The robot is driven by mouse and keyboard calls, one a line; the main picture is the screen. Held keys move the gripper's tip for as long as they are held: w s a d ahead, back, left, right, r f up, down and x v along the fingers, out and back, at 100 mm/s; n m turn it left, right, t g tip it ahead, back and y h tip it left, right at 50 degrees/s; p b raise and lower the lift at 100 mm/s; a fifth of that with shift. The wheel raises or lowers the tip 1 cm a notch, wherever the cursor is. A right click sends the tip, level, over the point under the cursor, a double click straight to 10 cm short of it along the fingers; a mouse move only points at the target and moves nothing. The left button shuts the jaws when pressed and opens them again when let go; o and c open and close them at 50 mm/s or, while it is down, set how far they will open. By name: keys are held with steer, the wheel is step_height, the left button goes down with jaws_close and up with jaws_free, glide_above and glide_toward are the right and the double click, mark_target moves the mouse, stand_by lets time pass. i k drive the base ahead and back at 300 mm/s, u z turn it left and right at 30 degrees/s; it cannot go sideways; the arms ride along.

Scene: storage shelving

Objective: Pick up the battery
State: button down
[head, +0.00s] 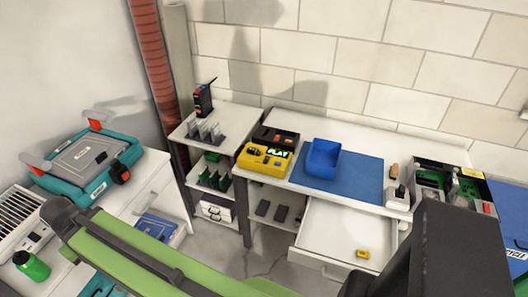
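No object is clearly marked as a battery. A small yellow block with a dark top (362,254) lies in the open white drawer (335,235) under the workbench; it may be the battery, but it is too small to tell. Several dark blocks (281,213) on the shelf left of the drawer could also be batteries. My green and black arm links cross the lower part of the head view. The fingertips of my gripper do not show.
A teal case (82,165) lies further left.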

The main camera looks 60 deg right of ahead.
mark_target(252, 150)
steer(key=z, duration=4.5)
steer(key=i, duration=0.1)
steer(key=u, duration=2.4)
steer(key=k, duration=0.95)
steer(key=u, duration=0.2)
steer(key=i, duration=0.9)
steer(key=u, duration=0.7)
steer(key=i, duration=0.65)
steer(key=z, duration=0.15)
